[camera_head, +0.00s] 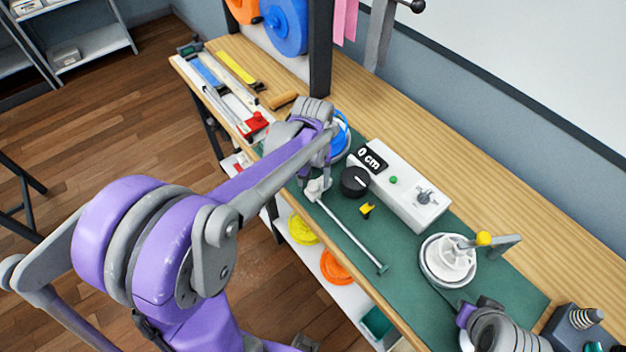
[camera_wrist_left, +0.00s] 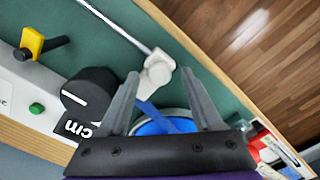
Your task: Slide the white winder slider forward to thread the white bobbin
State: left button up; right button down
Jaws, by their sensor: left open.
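The white winder slider (camera_head: 317,187) sits at one end of a thin metal rail (camera_head: 350,238) on the green mat. It also shows in the left wrist view (camera_wrist_left: 157,70), with a blue strap (camera_wrist_left: 160,116) running from it toward a blue spool. My left gripper (camera_wrist_left: 158,82) is open and empty, with its fingers either side of the strap, close to the slider. In the head view my left wrist hides part of the blue spool (camera_head: 341,138). The white bobbin (camera_head: 447,262) stands farther right, beside a yellow-knobbed crank (camera_head: 484,239). My right arm shows at the bottom right; its fingers are not clear.
A white control box (camera_head: 405,190) with a black dial (camera_head: 355,181) stands behind the rail. A yellow clip (camera_head: 367,210) lies between box and rail. Rulers and a red-topped tool (camera_head: 253,124) lie at the left. A spring post (camera_head: 583,318) stands at the far right.

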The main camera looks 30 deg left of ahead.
pick_arm(q)
jog(key=shift+f, duration=0.3)
grip_shut()
dwell(1.3)
